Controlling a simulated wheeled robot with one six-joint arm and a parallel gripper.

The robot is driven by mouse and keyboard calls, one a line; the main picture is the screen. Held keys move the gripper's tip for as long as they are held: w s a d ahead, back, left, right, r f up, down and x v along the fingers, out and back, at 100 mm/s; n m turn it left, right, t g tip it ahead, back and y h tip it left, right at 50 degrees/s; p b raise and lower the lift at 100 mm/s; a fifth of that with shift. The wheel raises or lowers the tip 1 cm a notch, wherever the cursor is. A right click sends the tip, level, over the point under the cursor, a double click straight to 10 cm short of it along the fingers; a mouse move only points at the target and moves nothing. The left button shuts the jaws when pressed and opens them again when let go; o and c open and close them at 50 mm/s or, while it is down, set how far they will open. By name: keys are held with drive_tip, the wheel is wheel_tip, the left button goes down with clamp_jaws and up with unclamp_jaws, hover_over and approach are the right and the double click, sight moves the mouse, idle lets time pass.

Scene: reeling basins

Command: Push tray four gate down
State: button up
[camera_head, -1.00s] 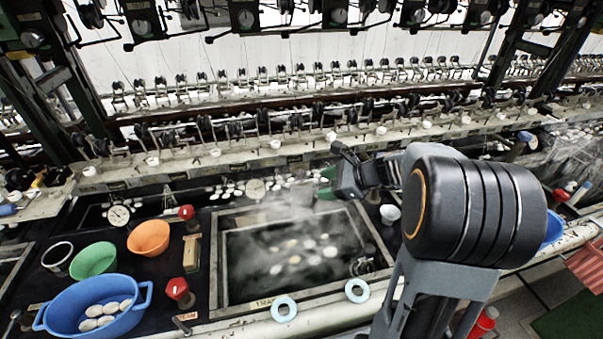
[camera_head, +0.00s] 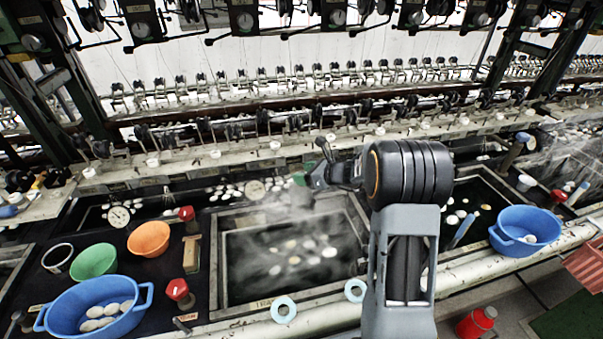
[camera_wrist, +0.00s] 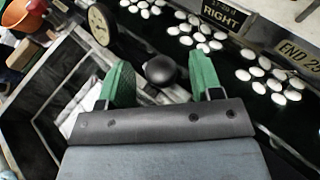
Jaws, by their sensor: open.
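My gripper (camera_head: 302,180) is over the back edge of the steaming middle tray (camera_head: 232,286), whose front label is only partly readable. In the wrist view my gripper (camera_wrist: 160,62) has its two green fingers apart. A round black knob (camera_wrist: 160,69) shows between them; I cannot tell whether the fingers touch it. No gate is labelled as tray four in these views, and I cannot tell whether the knob belongs to it. My arm hides part of the tray's right side in the head view.
A dial gauge (camera_wrist: 101,24) stands near the left finger. White cocoons (camera_wrist: 200,30) lie in the dark channel beyond, by a RIGHT sign (camera_wrist: 226,14). A blue basin (camera_head: 88,309), green bowl (camera_head: 93,260) and orange bowl (camera_head: 149,239) stand left; another blue basin (camera_head: 524,228) stands right.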

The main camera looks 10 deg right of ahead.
drive_tip(key=shift+x, duration=0.75)
drive_tip(key=shift+c, duration=0.2)
clamp_jaws()
